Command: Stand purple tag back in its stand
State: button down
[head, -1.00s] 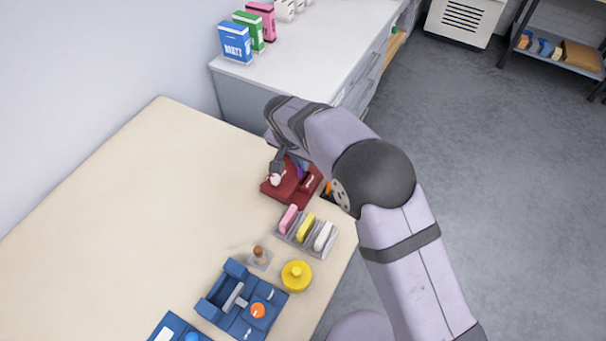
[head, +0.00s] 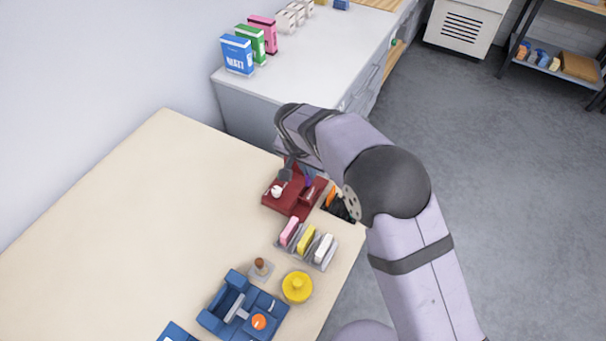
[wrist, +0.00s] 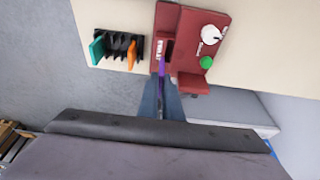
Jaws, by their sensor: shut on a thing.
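The purple tag (wrist: 161,68) is thin and shows edge-on between my fingertips in the wrist view. My gripper (wrist: 160,84) is shut on it, over the near edge of the red device. The tag also shows in the head view (head: 309,180), partly behind my arm. I cannot tell whether it touches the red device. The black slotted stand (wrist: 118,46) lies to the left in the wrist view, with a teal tag (wrist: 97,49) at one end and an orange tag (wrist: 132,55) near the other. In the head view my arm partly hides this stand (head: 343,210).
The red device (wrist: 190,22) has a white knob (wrist: 210,32), a green button (wrist: 207,62) and a dark slot. A grey holder (head: 297,252) with pink, yellow and white blocks and a yellow round item (head: 297,287) stand nearer. The table's left side is clear.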

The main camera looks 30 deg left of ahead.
jog(key=w+d+p, duration=0.1)
jog(key=d, duration=0.9)
jog(key=shift+f, duration=0.35)
jog(key=shift+w, duration=0.1)
jog(key=shift+f+b, duration=1.55)
jog(key=shift+f, duration=1.3)
jog(key=shift+b, duration=0.55)
jog(key=shift+f+b, duration=0.6)
jog(key=shift+f, duration=0.05)
